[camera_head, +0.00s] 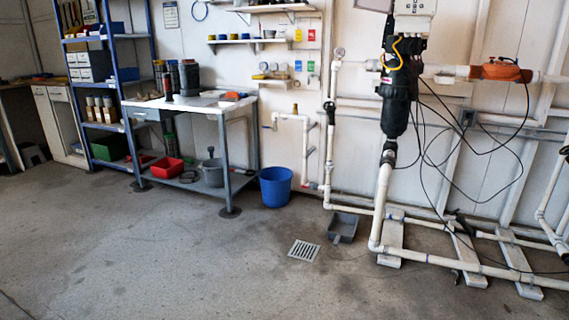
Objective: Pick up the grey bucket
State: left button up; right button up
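A small grey bucket (212,171) stands upright on the lower shelf of the workbench (190,104), near its right end. A table leg stands just to the right of it. A separate grey square tub (343,228) sits on the floor near the white pipes. Neither of my grippers shows in the head view.
A blue bucket (276,187) stands on the floor right of the workbench. A red bin (167,167) shares the lower shelf. A floor drain (304,250) and white pipes (384,195) on blocks lie to the right. The concrete floor in front is clear.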

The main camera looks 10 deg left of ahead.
aim_at(216, 173)
jog(key=i+u, duration=0.3)
jog(key=i, duration=0.5)
jog(key=i+u, duration=0.3)
jog(key=i, duration=0.5)
